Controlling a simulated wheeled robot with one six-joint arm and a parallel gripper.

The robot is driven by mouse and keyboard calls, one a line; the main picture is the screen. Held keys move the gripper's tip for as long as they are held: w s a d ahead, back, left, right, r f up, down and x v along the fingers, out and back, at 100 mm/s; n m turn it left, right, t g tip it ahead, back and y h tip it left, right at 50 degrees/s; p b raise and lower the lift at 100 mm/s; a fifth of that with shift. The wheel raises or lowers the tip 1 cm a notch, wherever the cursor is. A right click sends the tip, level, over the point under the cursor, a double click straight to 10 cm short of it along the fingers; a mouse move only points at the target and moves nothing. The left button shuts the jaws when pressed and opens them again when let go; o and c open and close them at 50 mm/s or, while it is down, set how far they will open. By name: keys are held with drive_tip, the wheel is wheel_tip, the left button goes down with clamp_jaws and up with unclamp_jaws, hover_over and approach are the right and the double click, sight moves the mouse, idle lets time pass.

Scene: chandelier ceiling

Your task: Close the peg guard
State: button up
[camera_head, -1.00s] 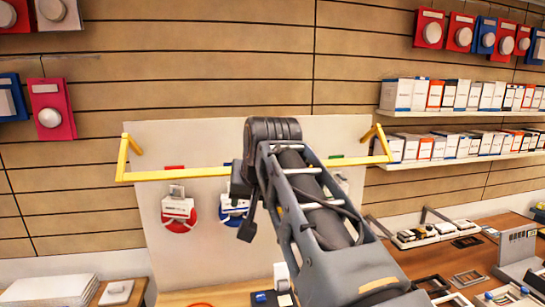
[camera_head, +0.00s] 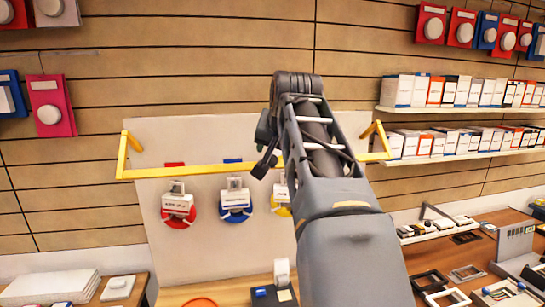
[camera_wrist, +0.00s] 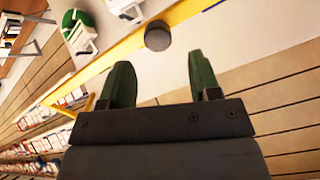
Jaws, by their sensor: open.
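The peg guard is a yellow bar (camera_head: 200,171) with a bent arm at each end, spanning the front of a white board (camera_head: 150,240). Below the bar hang a red item (camera_head: 178,207), a blue item (camera_head: 235,203) and a partly hidden yellow item. My gripper (camera_wrist: 162,78) is open and empty in the wrist view, its two green fingers apart. The bar (camera_wrist: 105,62) crosses just beyond them, with a dark round knob (camera_wrist: 158,37) ahead of the gap. A green item (camera_wrist: 76,22) also shows there. In the head view my arm hides part of the bar.
Shelves of boxes (camera_head: 450,93) are at the right, on a slatted wall. Red and blue packs hang on the wall at the upper left and right. A wooden counter below holds a white box (camera_head: 52,287), a tape roll and small frames (camera_head: 430,281).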

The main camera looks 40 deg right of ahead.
sight(273, 156)
drive_tip(key=shift+x, duration=2.4)
